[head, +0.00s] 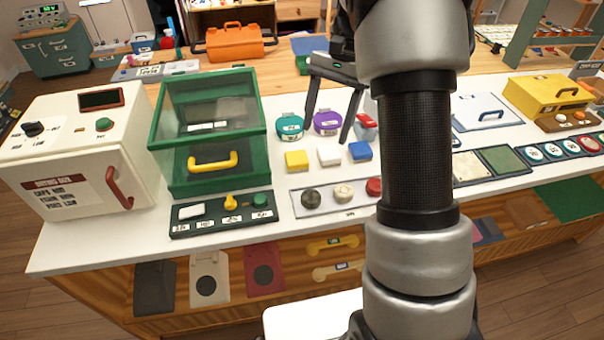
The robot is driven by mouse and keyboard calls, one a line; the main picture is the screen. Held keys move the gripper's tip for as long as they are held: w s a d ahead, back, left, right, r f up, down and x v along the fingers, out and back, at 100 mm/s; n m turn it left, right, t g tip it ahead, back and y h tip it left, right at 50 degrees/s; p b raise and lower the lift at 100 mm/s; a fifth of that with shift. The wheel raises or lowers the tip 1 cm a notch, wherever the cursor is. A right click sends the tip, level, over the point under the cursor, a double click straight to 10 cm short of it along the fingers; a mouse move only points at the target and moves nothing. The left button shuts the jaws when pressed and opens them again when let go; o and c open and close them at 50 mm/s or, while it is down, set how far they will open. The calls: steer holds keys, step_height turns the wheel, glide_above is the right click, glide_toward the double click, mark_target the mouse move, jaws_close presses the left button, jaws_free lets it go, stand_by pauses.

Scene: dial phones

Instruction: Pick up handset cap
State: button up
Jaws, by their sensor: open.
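My gripper (328,129) is open, with its two dark fingers pointing down over the middle of the table. The fingers appear around a purple round container (327,121) with a pale label; I cannot tell their height above it. No part is plainly marked as the handset cap. Candidates are a dark round cap (312,198), a cream one (343,192) and a red one (374,186), lying in a row on a pale tray (299,213) in front of the gripper. My arm hides the area right of the red cap.
Yellow (297,160), white (329,156) and blue (360,151) blocks lie between gripper and caps. A teal container (290,127) stands left of the gripper. A green glass-sided case (210,135) and a white machine (80,150) stand at left. A yellow box (545,92) is at right.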

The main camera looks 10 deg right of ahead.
steer(key=b, duration=0.2)
glide_above(311, 195)
steer(key=w+d, duration=0.1)
steer(key=w, duration=0.1)
steer(key=f, duration=1.2)
steer(key=shift+s+d+f, duration=0.15)
steer(key=shift+s, duration=0.1)
steer(key=x, duration=0.5)
steer(key=shift+w+d+f+b, duration=0.1)
steer(key=shift+d+f+b, duration=0.15)
steer(key=shift+f+b, duration=0.15)
steer(key=c, duration=1.1)
